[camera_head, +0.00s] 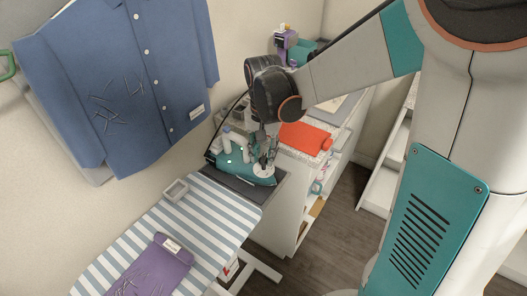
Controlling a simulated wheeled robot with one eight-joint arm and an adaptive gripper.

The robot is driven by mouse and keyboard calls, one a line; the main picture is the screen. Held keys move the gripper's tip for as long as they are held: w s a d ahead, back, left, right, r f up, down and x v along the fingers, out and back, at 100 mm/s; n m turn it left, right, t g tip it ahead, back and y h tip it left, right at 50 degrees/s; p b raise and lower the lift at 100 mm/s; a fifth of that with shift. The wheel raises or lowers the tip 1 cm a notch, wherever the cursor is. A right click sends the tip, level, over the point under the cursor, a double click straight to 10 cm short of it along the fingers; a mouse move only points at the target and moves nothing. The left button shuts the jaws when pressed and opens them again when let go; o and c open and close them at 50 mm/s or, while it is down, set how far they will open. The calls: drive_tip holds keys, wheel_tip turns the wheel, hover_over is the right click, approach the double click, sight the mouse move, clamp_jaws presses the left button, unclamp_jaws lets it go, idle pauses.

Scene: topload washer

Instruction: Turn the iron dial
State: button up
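A teal iron (232,170) with white and dark parts rests on a dark pad at the far end of a striped ironing board (218,203). A round pale dial (264,171) appears on its right side. My gripper (263,157) reaches down from above, right at the dial, with its fingers over or against it. Contact is too small to tell. The fingers are small and overlap the iron, so their opening cannot be made out.
A blue shirt (125,75) hangs on the left wall. A purple folded cloth (150,268) lies on the board's near end, with a small grey square item (177,190) farther up. Wooden floor (335,235) is clear.

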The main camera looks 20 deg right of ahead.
clamp_jaws()
drive_tip(key=shift+m, duration=0.4)
drive_tip(key=m+p, duration=0.1)
drive_tip(key=m, duration=0.4)
drive_tip(key=shift+m, duration=0.4)
drive_tip(key=m+p, duration=0.1)
drive_tip(key=m, duration=0.2)
drive_tip(key=shift+m, duration=2)
drive_tip(key=shift+o, duration=0.3)
unclamp_jaws()
